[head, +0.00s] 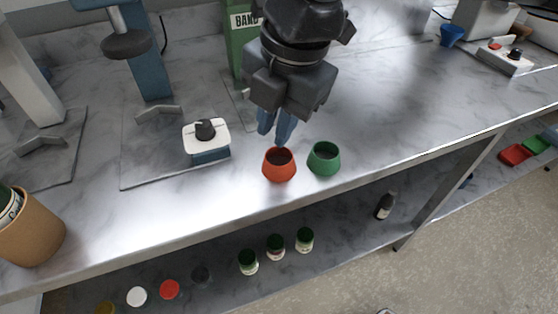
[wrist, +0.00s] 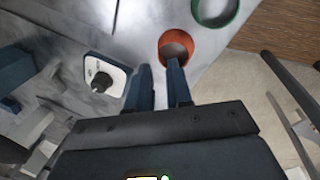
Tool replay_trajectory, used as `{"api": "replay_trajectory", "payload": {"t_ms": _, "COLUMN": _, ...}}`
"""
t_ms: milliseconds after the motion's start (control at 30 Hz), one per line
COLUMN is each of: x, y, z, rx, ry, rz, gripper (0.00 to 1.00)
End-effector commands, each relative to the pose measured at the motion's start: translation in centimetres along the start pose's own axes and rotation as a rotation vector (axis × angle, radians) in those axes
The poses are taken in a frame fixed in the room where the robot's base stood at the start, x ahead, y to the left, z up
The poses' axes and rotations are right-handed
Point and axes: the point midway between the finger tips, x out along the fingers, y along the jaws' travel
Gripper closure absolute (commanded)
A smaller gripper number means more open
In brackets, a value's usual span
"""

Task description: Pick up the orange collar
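The orange collar (head: 279,171) is a short tapered ring standing upright near the front edge of the marble counter. In the wrist view the collar (wrist: 194,44) shows at the top, with its round opening visible. My gripper (head: 274,132) points down just behind and slightly left of the collar in the head view. Its two blue fingers are apart with nothing between them. In the wrist view, one fingertip of my gripper (wrist: 159,65) overlaps the collar's lower rim; I cannot tell whether they touch.
A green collar (head: 324,164) stands close to the right of the orange one. A white-and-blue box with a black knob (head: 207,152) sits to the left. A tan cup (head: 30,232) is at the far left. The counter's front edge (head: 235,207) is close. Several jars stand on the shelf below.

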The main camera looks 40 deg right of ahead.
Motion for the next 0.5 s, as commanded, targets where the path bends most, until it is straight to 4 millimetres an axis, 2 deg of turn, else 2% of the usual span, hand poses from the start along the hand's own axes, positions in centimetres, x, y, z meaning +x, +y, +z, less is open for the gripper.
{"api": "replay_trajectory", "payload": {"t_ms": 300, "x": 4.2, "y": -0.1, "z": -0.2, "rx": 0.001, "ry": 0.001, "rz": 0.001, "gripper": 0.80}}
{"api": "replay_trajectory", "payload": {"t_ms": 500, "x": 5.3, "y": -0.1, "z": -0.1, "rx": 0.000, "ry": 0.001, "rz": 0.003, "gripper": 0.80}}
